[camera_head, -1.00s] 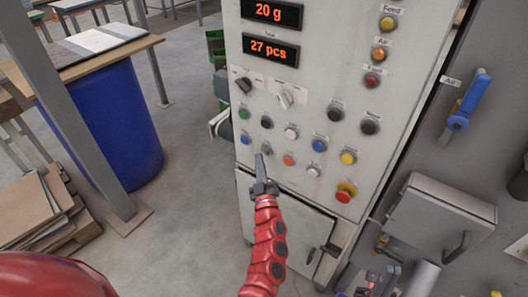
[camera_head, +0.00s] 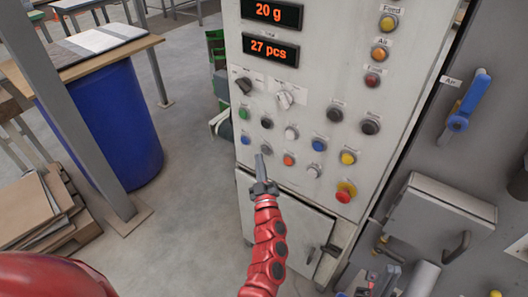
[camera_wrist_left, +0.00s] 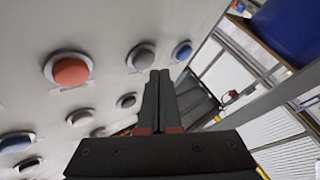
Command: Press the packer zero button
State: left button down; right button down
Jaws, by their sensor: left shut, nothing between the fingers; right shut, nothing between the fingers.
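The packer's pale control panel (camera_head: 315,75) carries several round buttons with small labels. I cannot read which is the zero button. My left gripper (camera_head: 260,157) is shut and empty, its fingertips pointing up at the panel just below a dark grey button (camera_head: 265,148). An orange-red button (camera_head: 289,160) is to its right and a blue button (camera_head: 245,138) up to its left. In the left wrist view the shut fingers (camera_wrist_left: 158,75) end close to a grey button (camera_wrist_left: 141,57); I cannot tell whether they touch it.
A cabinet door (camera_head: 290,222) is below the buttons. A grey box (camera_head: 440,222) and blue lever (camera_head: 465,105) stand right. A blue drum (camera_head: 110,125) is left, with open floor between.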

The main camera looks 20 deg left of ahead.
pick_arm(q)
jog(key=shift+w, duration=0.1)
dwell(0.4)
jog(key=shift+w+d, duration=0.15)
jog(key=shift+w, duration=0.2)
jog(key=shift+w+d, duration=0.1)
jog(key=shift+w, duration=0.2)
dwell(0.4)
jog(key=shift+s, duration=0.1)
jog(key=shift+s+a, duration=0.2)
jog(key=shift+s, duration=0.45)
jog(key=s+a, duration=0.2)
jog(key=s, duration=0.3)
jog(key=shift+s+p, duration=0.3)
jog(key=shift+s, duration=0.05)
dwell(0.7)
